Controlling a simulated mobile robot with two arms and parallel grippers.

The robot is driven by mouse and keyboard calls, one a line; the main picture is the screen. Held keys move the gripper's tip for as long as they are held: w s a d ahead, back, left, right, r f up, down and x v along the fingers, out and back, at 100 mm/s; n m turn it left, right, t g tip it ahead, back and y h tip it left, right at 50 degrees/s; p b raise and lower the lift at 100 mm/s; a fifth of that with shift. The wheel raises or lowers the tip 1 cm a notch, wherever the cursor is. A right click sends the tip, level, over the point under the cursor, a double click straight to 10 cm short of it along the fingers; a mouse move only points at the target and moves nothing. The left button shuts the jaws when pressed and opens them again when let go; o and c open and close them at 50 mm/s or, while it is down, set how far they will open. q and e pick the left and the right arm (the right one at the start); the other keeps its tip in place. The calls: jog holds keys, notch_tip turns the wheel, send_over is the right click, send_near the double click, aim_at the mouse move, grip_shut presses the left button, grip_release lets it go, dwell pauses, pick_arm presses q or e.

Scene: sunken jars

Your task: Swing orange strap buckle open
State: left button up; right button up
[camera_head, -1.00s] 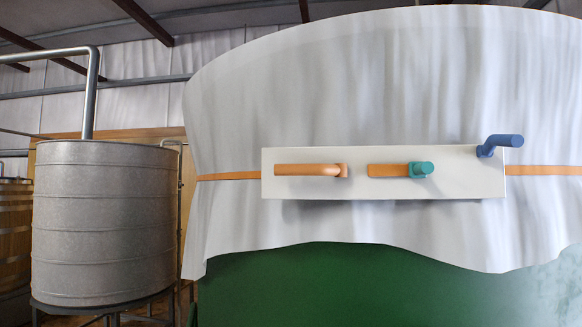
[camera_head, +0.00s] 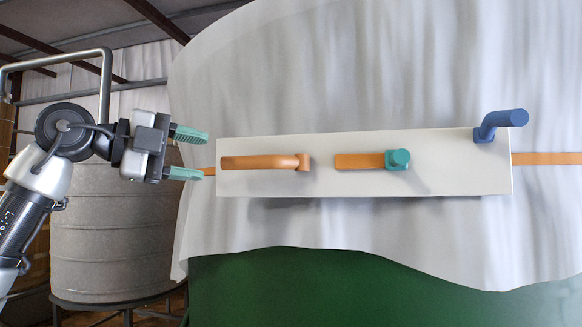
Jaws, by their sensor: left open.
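A white panel (camera_head: 450,170) is set against a draped white cover. At its left is the orange buckle (camera_head: 258,162), a horizontal bar with a squarish block at its right end. In the middle is a teal knob (camera_head: 398,159) with an orange piece (camera_head: 358,161) to its left. A blue crank-shaped handle (camera_head: 500,123) is at the upper right, its bar raised. My left gripper (camera_head: 189,154) is left of the panel, open and empty, with its teal fingers pointing right. It is apart from the orange buckle. My right gripper is not in view.
An orange strap (camera_head: 545,158) runs across the white cover (camera_head: 380,70) on both sides of the panel. A green surface (camera_head: 300,285) lies below the cover. A grey metal tank (camera_head: 110,240) stands behind my left arm. The space in front of the panel is clear.

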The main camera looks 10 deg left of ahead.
aim_at(234, 160)
pick_arm(q)
jog(key=shift+w+d+r+y+p, duration=0.3)
jog(key=shift+w+d, duration=0.1)
jog(key=shift+w, duration=0.25)
jog(key=p+x, duration=0.1)
jog(key=p, duration=0.2)
jog(key=shift+w+d, duration=0.15)
jog(key=shift+w, duration=0.05)
jog(key=p+x, duration=0.1)
jog(key=x, duration=0.3)
jog(key=shift+w+d, duration=0.2)
jog(key=shift+d, duration=0.1)
jog(key=shift+w+d+f+p, duration=0.2)
jog(key=shift+w+d+p, duration=0.1)
jog(key=shift+w+d, duration=0.2)
jog(key=shift+s+a, duration=0.15)
jog(key=shift+s, duration=0.05)
jog(key=shift+s+a, duration=0.1)
jog(key=shift+a, duration=0.05)
jog(key=shift+c, duration=0.5)
jog(key=shift+f, duration=0.1)
jog(key=shift+c, duration=2.4)
grip_shut()
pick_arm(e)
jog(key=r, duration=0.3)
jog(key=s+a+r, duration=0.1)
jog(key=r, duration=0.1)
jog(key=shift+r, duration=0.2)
